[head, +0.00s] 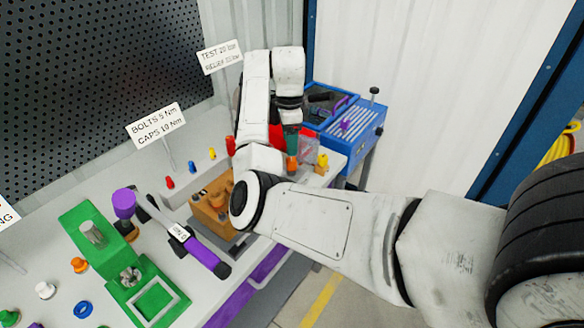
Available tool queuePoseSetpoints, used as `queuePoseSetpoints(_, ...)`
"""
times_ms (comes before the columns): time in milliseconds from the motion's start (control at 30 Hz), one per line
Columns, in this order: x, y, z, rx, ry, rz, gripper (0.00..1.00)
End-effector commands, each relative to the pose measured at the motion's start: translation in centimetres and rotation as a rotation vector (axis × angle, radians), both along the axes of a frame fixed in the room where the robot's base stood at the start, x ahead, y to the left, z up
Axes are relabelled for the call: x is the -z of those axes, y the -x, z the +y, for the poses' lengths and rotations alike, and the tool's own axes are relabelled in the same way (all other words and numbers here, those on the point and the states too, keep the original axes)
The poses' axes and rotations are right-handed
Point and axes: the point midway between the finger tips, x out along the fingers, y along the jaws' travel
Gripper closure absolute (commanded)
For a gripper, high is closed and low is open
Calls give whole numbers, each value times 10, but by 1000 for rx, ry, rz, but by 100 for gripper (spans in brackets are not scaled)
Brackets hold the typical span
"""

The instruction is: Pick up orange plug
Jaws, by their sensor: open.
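A small orange piece (291,163) shows on the bench at the right, directly below my gripper (292,152). It may be the orange plug; its shape is too small to make out. My gripper points down over it and is open. Its fingertips are small and partly lost against the bench items, so I cannot tell whether they touch the piece. Another orange part (79,265), low and round with a knob, stands on the bench at the far left, well away from my gripper.
An orange-brown block (211,208) stands behind my arm. Red, blue and yellow plugs (191,167) line the back ledge. A yellow part (322,161) stands right of my gripper. A blue toolbox (352,125) is beyond. Green fixtures (90,232) and a purple-handled tool (206,255) lie left.

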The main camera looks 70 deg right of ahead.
Motion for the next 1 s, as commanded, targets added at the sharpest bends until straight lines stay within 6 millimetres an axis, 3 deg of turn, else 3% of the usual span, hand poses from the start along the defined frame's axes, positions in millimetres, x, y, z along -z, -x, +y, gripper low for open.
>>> queuePoseSetpoints(600, 77, 2, -6, 0, -1, 1, 38)
queuePoseSetpoints(900, 84, 2, -6, 1, 1, -2, 38)
queuePoseSetpoints(1000, 83, 2, -6, 0, 1, -2, 46)
